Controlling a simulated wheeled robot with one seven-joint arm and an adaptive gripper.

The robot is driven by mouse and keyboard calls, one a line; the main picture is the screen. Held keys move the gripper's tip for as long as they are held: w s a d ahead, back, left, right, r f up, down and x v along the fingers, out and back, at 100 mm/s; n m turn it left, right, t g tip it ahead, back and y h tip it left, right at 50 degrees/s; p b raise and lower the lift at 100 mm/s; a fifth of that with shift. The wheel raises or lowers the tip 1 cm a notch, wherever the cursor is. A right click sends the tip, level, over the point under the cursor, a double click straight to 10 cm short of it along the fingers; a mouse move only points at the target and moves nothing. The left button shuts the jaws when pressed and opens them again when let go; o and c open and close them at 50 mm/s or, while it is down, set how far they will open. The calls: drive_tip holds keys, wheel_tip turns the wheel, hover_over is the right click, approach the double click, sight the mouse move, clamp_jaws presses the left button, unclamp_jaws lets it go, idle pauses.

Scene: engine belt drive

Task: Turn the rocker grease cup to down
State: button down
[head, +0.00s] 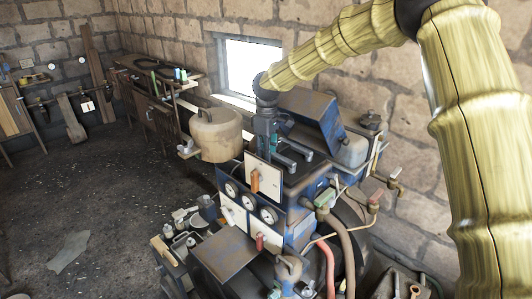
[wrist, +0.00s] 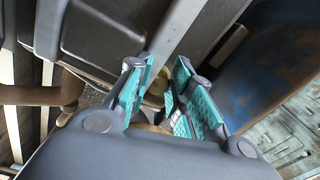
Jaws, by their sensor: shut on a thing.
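My gripper (wrist: 162,92) shows its two teal-padded fingers in the wrist view, shut with a small gap between them. A brass round piece, which I take to be the rocker grease cup (wrist: 154,99), shows in that gap, mostly hidden by the fingers. In the head view my gripper (head: 271,143) points down over the top of the blue engine (head: 310,190), behind a white panel with an orange lever. The cup cannot be made out there, and I cannot tell which way it is turned.
A rusty tan tank (head: 216,135) stands close on the left of my gripper. A blue box-shaped cover (head: 308,118) rises close on its right. Gauges and an orange lever (head: 255,181) are on the front. Pipes and hoses (head: 340,235) run at the lower right.

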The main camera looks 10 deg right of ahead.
drive_tip(key=shift+w+a+f, duration=0.15)
drive_tip(key=shift+w+a, duration=0.1)
drive_tip(key=shift+a, duration=0.2)
drive_tip(key=shift+w+a, duration=0.1)
drive_tip(key=shift+a, duration=0.05)
drive_tip(key=shift+f, duration=0.15)
drive_tip(key=shift+m, duration=0.3)
drive_tip(key=shift+d+f+m+b, duration=0.15)
drive_tip(key=shift+m+b, duration=0.3)
drive_tip(key=shift+m, duration=0.45)
drive_tip(key=m+b, duration=0.1)
drive_tip(key=m, duration=0.8)
drive_tip(key=shift+m+b, duration=0.3)
drive_tip(key=shift+m, duration=0.1)
drive_tip(key=m, duration=1.1)
drive_tip(key=shift+m+p, duration=0.4)
